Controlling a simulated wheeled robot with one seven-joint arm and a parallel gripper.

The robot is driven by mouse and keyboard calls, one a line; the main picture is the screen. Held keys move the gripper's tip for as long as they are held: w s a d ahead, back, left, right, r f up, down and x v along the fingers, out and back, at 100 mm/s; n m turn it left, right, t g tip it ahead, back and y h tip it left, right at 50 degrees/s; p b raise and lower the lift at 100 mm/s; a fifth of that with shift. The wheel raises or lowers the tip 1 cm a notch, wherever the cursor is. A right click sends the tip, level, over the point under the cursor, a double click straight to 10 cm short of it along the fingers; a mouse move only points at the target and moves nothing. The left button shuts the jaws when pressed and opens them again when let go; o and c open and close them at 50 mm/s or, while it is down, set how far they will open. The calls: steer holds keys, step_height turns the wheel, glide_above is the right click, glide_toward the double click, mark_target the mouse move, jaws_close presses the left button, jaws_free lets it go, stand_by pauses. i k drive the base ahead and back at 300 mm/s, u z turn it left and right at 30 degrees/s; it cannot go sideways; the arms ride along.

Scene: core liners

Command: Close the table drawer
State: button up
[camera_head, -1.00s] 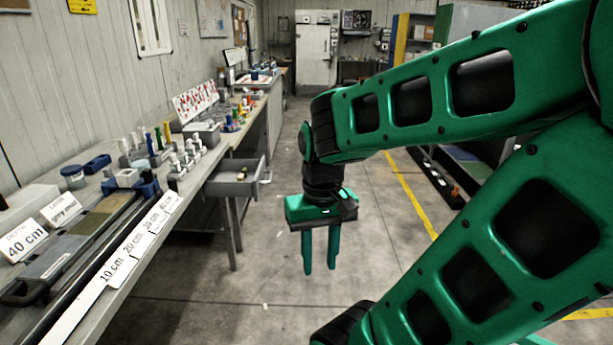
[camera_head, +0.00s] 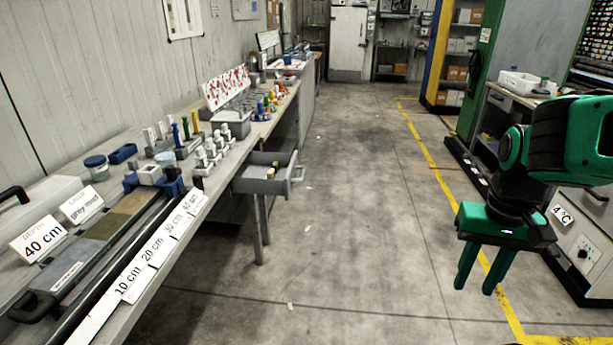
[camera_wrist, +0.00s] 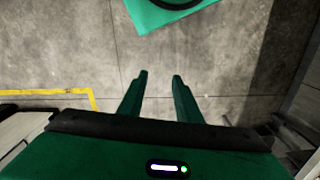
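The grey table drawer (camera_head: 262,183) sticks out from under the long workbench at the left, pulled open. Its handle (camera_head: 297,174) faces right, and a few small light items lie inside. My green gripper (camera_head: 480,291) hangs over the floor at the right of the head view, far from the drawer, with its fingers pointing down. In the wrist view my gripper (camera_wrist: 159,76) shows two fingers apart with only bare floor between them. The drawer does not show clearly in the wrist view.
The workbench (camera_head: 147,262) carries a core tray, signs, bottles and colourful small items. The concrete floor (camera_head: 350,210) between bench and gripper is clear. A white cabinet marked 4 °C (camera_head: 583,250) stands behind my arm at the right, near shelves (camera_head: 465,45).

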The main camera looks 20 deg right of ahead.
mark_target(263, 172)
steer(key=u, duration=0.25)
steer(key=i, duration=1)
steer(key=z, duration=0.4)
